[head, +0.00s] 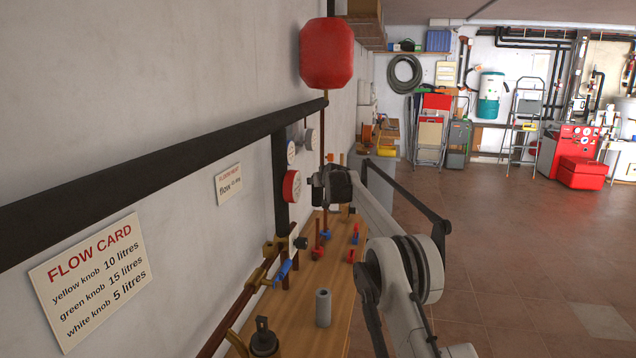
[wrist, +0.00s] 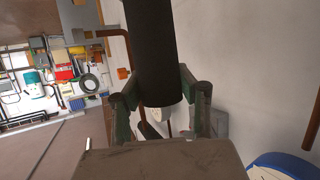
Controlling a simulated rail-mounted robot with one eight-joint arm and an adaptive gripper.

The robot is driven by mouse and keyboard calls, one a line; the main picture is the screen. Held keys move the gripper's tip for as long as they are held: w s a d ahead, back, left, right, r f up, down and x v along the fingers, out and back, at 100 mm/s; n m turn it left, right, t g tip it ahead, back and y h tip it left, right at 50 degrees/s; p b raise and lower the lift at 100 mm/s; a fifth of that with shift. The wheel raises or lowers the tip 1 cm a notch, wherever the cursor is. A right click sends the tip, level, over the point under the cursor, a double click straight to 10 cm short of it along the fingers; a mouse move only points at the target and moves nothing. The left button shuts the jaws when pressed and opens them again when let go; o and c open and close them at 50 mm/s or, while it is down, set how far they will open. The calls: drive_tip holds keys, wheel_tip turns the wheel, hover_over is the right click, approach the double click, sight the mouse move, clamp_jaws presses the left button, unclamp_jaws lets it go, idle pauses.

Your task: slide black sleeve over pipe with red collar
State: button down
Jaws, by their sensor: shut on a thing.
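In the wrist view the black sleeve (wrist: 152,50), a dark cylinder, runs down from the top edge between the green-grey fingers of my gripper (wrist: 165,98), which is shut on it. In the head view my gripper is mostly hidden behind the dark end of my arm, and I cannot make out the sleeve there. On the wooden bench stand thin upright pipes with coloured collars. One red collar (head: 318,253) sits low on a pipe left of the middle, and another red collar (head: 351,256) is at the right edge. The sleeve is not seen around either pipe.
A grey sleeve (head: 323,307) stands upright on the bench (head: 306,336). Blue collars (head: 326,234) stand farther back. A brass valve with a blue handle (head: 283,270) and a red round gauge (head: 291,186) are at the wall. Open floor lies to the right.

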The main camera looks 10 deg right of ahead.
drive_tip(key=shift+f, duration=0.1)
idle(0.3)
drive_tip(key=b, duration=0.2)
hover_over(318, 224)
drive_tip(key=w, duration=0.1)
drive_tip(key=shift+f, duration=2.3)
drive_tip(key=shift+f+b, duration=3.7)
drive_tip(key=shift+f, duration=3.3)
